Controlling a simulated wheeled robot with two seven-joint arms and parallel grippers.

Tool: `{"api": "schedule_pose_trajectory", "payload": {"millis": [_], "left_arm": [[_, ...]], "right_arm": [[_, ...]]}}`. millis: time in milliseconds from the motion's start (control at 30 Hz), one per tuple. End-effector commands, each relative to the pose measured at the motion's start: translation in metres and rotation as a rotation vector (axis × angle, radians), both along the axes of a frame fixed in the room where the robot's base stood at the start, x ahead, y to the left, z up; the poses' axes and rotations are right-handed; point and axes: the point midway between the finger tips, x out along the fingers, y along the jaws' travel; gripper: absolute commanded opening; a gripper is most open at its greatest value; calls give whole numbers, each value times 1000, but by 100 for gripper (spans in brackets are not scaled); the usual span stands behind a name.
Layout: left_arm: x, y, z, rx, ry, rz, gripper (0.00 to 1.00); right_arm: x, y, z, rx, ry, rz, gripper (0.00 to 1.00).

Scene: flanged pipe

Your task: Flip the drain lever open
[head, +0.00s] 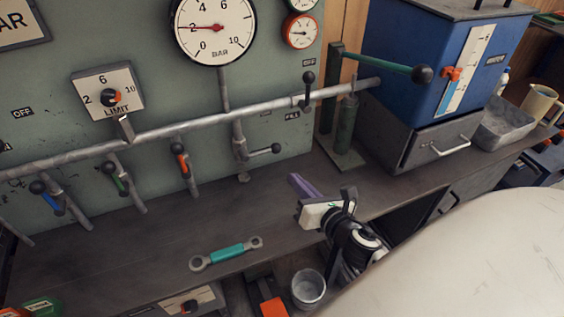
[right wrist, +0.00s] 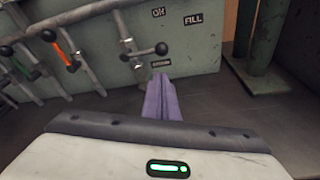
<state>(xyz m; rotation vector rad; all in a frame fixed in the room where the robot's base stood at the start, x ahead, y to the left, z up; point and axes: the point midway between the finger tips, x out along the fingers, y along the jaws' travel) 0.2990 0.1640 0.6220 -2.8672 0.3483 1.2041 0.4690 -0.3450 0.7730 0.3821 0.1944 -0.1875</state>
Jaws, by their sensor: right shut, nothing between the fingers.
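A lever (head: 264,151) with a black ball knob sits low on the short vertical pipe below the main pipe. Its handle points sideways to the right, across that pipe. In the right wrist view the same lever (right wrist: 142,51) is above the fingers, with a small label under its knob that I cannot read surely; it seems to be the drain lever. My right gripper (head: 294,180) is shut and empty, in front of and below the lever, apart from it. Its purple fingers (right wrist: 159,82) point towards the panel foot. My left gripper is not in view.
Another black-knobbed lever (head: 309,83) stands upright on the main pipe (head: 215,122). Levers with blue, green and orange handles hang to the left. A green hand pump (head: 346,130) and blue tank (head: 420,60) stand right. A turquoise wrench (head: 227,253) lies on the bench.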

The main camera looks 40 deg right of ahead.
Motion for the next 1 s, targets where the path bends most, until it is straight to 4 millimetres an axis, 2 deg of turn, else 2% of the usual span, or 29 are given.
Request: {"api": "schedule_pose_trajectory", "payload": {"millis": [167, 400, 600, 767, 1000], "left_arm": [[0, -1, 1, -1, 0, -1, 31], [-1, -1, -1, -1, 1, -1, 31], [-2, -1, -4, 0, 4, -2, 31], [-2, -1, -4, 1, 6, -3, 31], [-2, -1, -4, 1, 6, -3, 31]], "right_arm": [[17, -2, -3, 1, -2, -1, 0], [59, -9, -13, 2, -2, -1, 0], [86, -13, -20, 3, -1, -2, 0], [95, -14, -22, 4, 0, -2, 0], [96, -14, -22, 3, 0, -1, 0]]}}
